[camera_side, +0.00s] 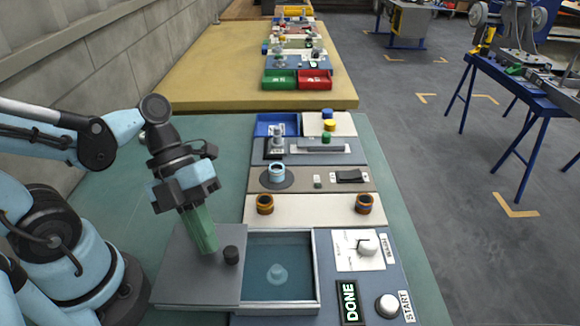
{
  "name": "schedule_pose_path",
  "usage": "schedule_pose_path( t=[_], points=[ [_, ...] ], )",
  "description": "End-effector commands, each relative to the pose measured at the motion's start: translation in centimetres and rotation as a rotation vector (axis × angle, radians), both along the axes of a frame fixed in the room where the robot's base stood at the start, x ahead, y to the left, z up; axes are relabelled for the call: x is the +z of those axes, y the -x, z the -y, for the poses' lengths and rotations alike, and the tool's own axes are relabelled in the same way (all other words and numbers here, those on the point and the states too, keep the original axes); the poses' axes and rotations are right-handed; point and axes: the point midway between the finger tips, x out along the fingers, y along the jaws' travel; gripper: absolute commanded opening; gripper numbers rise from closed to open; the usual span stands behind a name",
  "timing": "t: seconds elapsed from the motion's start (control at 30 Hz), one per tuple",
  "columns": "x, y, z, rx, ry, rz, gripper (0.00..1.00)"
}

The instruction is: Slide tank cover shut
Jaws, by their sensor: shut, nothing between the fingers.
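The tank (317,268) is an open box with grey walls at the front of the chassis. Something pale and round (277,273) shows inside it. The flat grey tank cover (195,290) lies to the left of the tank opening, its right edge at the tank's left side, so the opening is uncovered. A dark knob (231,255) stands on the cover near its right edge. My gripper (208,249) is shut, with green fingers pointing down, just left of the knob. I cannot tell whether the fingers touch the knob or the cover.
Right of the tank are a white panel with a knob (367,246), a lit DONE sign (349,302) and a START button (388,305). Behind are two brown rings (265,204), a light-blue cup (277,172) and a blue bin (264,125).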

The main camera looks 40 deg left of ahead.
Motion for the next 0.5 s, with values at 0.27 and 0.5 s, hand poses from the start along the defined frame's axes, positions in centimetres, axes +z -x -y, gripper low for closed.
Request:
schedule_pose_path(
  t=[0.27,0.5],
  points=[
    [0.0,-0.37,0.68,0.0,0.0,0.0,0.0],
    [0.0,-0.37,0.66,0.0,0.0,0.0,0.0]
  ],
)
